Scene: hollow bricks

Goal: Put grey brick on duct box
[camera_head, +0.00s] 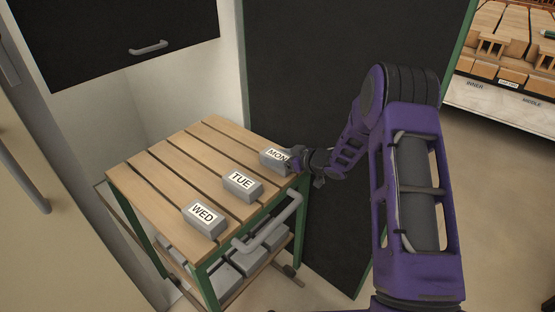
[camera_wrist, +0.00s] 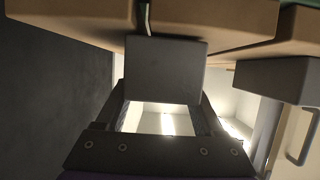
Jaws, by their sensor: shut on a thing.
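Three grey bricks with white labels stand in a row along the near right side of a slatted wooden table (camera_head: 160,165). They are the MON brick (camera_head: 272,159), the TUE brick (camera_head: 242,185) and the WED brick (camera_head: 204,219). My gripper (camera_head: 292,160) is at the MON brick, at the table's right corner. In the wrist view, the fingers are shut on this grey brick (camera_wrist: 165,70), one on each side. It is at the slats; I cannot tell if it is lifted. Another grey brick (camera_wrist: 278,80) shows at the right. I cannot identify the duct box.
A grey rail handle (camera_head: 268,224) runs along the table's near side. Several grey blocks (camera_head: 222,283) lie on the shelf below. A dark panel (camera_head: 310,70) stands right behind the table. A black cabinet (camera_head: 110,40) hangs above left. A rack with wooden pieces (camera_head: 505,60) is far right.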

